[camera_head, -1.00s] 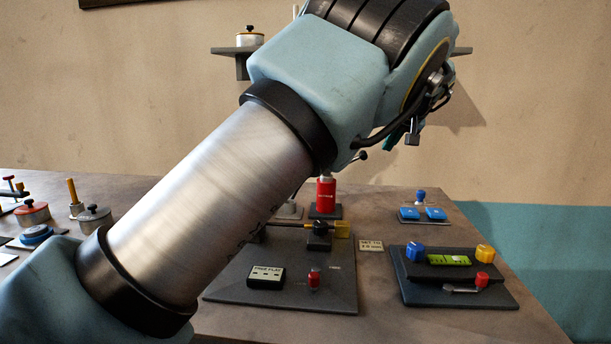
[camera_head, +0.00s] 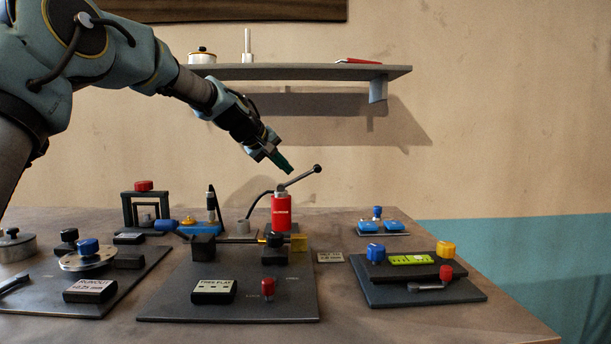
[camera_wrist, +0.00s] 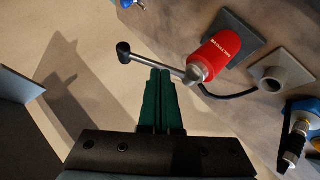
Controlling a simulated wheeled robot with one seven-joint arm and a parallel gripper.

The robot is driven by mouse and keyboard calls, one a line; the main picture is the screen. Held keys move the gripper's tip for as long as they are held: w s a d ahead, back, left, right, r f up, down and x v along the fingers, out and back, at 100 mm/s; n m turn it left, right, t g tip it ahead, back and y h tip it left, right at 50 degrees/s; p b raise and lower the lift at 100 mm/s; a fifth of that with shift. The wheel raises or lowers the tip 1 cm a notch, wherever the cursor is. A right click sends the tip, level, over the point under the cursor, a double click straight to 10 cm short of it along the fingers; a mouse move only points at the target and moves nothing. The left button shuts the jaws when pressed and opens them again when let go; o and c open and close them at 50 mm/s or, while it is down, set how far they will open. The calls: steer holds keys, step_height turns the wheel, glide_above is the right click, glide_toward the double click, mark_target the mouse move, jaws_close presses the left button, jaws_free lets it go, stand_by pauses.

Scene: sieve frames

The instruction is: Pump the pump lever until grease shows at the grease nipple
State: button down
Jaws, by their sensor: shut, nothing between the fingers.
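The red pump (camera_head: 283,212) stands upright toward the back of the bench; it also shows in the wrist view (camera_wrist: 222,50). Its grey pump lever (camera_head: 298,178) slopes up to the right to a black knob (camera_head: 317,168). In the wrist view the lever (camera_wrist: 172,68) crosses just beyond my fingertips. My gripper (camera_head: 284,164) is shut and empty, its green fingers (camera_wrist: 160,72) close to the lever's middle; I cannot tell whether they touch. A black hose runs from the pump to near a grey cup (camera_wrist: 278,80). I cannot clearly make out the grease nipple or any grease.
A shelf (camera_head: 300,72) hangs on the wall above and behind the pump. A fixture with blue, yellow and red knobs (camera_head: 420,291) sits right. Several other fixtures stand left.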

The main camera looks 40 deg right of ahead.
steer(key=a+r+n+h+b, duration=0.1)
steer(key=a+r+h+b, duration=0.2)
steer(key=r, duration=0.4)
steer(key=shift+s+a+t, duration=0.15)
steer(key=shift+a+t, duration=0.15)
steer(key=shift+a, duration=0.6)
steer(key=shift+f, duration=0.1)
steer(key=p, duration=0.3)
glide_above(303, 175)
steer(key=a, duration=0.4)
step_height(303, 175, down, 3)
steer(key=shift+s+d+f+p, duration=0.1)
steer(key=shift+s+d+f, duration=0.15)
steer(key=shift+d+f, duration=0.35)
steer(key=shift+s+d+f+p, duration=0.1)
steer(key=shift+s+d+f, duration=0.15)
steer(key=shift+d+f, duration=0.3)
steer(key=shift+s+d+f+p, duration=0.1)
steer(key=shift+s+d+f, duration=0.15)
steer(key=shift+d+f, duration=0.35)
steer(key=shift+d+r, duration=0.15)
steer(key=shift+r, duration=0.05)
